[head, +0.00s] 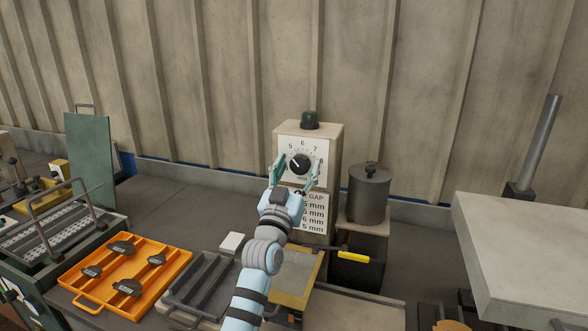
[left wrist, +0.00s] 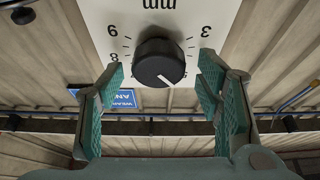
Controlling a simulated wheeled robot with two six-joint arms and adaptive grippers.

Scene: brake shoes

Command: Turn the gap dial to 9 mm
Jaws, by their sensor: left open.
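The gap dial (head: 299,163) is a round black knob on the white scale face of a beige box. Figures 5 to 8 show over it in the head view. Its white pointer line aims up and left, near the 5 side. The left wrist view shows the knob (left wrist: 158,62) and scale upside down, with 9, 8 and 3 readable and the pointer towards the lower right. My left gripper (head: 295,172) is open in front of the dial, one finger to each side. In the wrist view, gaps show between both fingers and the knob. My right gripper is not in view.
A grey cylinder (head: 369,194) stands close at right. An orange tray (head: 153,257) with several dark parts lies at left. A pale slab (head: 520,245) is at right.

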